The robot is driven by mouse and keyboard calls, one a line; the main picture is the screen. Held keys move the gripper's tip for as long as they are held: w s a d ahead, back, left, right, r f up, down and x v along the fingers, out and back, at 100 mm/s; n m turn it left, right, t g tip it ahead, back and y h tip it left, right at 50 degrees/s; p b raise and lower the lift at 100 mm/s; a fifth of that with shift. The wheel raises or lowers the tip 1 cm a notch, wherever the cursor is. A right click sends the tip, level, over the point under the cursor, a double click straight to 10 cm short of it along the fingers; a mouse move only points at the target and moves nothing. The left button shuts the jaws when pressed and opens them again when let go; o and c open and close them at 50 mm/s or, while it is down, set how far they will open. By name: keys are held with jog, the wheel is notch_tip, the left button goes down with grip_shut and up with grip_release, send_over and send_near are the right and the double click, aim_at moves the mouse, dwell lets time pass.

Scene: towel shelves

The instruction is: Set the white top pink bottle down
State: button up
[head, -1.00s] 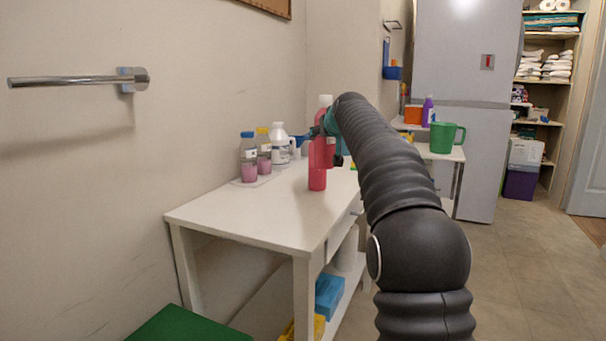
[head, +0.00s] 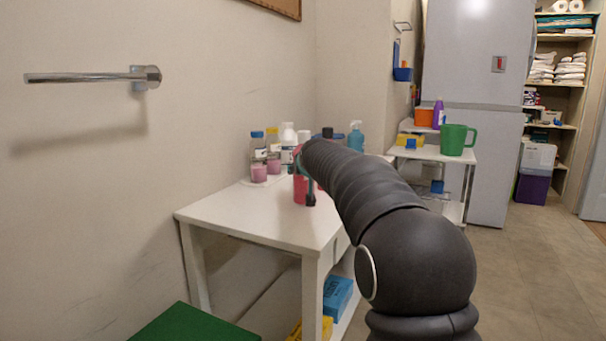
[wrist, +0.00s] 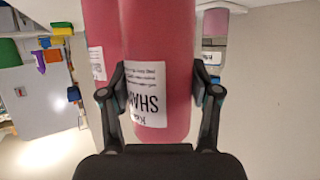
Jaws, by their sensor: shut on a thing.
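The white top pink bottle (head: 299,188) is at the right part of the white table, partly behind my arm in the head view. Its white top (head: 304,137) shows above. My gripper (head: 309,186) is mostly hidden behind the arm there. In the wrist view my gripper (wrist: 162,92) is shut on the pink bottle (wrist: 158,35), one finger on each side, around its label. The wrist picture is upside down, and the bottle looks upright. Its base is low over the table; I cannot tell whether it touches. A second pink bottle (wrist: 97,30) is right behind it.
Bottles with blue (head: 257,155) and yellow (head: 273,150) caps and a white bottle (head: 288,145) stand by the wall. A black top (head: 327,132) and a blue spray bottle (head: 356,137) are further back. The table's front left (head: 240,215) is clear.

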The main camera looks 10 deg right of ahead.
jog(key=shift+f, duration=0.3)
jog(key=shift+f, duration=0.1)
jog(key=o, duration=1.6)
jog(key=shift+f, duration=0.1)
jog(key=shift+r, duration=0.25)
jog(key=b+v, duration=0.1)
jog(key=v, duration=1.1)
jog(key=shift+s+a+f+b, duration=0.1)
jog(key=shift+f+b, duration=0.05)
jog(key=shift+b, duration=0.2)
